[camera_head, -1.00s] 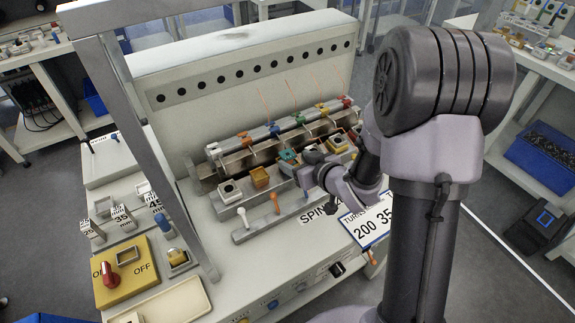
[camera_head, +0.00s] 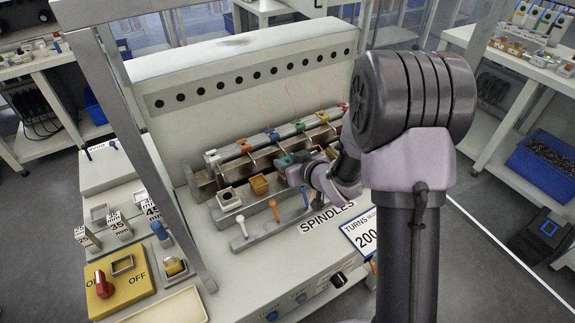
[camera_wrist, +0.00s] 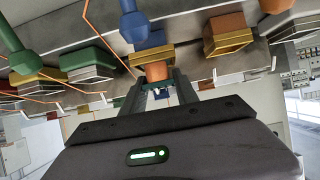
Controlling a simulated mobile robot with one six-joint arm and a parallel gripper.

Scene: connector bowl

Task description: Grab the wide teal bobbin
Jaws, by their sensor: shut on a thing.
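In the head view my gripper (camera_head: 303,172) is at the middle of the spindle row, partly hidden by my arm. A small teal piece (camera_head: 285,160) shows just to its left. In the wrist view my gripper's fingers (camera_wrist: 160,88) are close together on a copper-orange piece (camera_wrist: 158,71), just below a blue part with a gold rim (camera_wrist: 152,40). A dark green bobbin with a pale rim (camera_wrist: 90,64) stands to the left, apart from the fingers. I cannot tell for sure which of these is the wide teal bobbin.
White (camera_head: 241,225), orange (camera_head: 274,209) and blue (camera_head: 305,197) pegs stand in front. Thin copper wires rise behind. A grey frame post (camera_head: 150,150) stands at the left.

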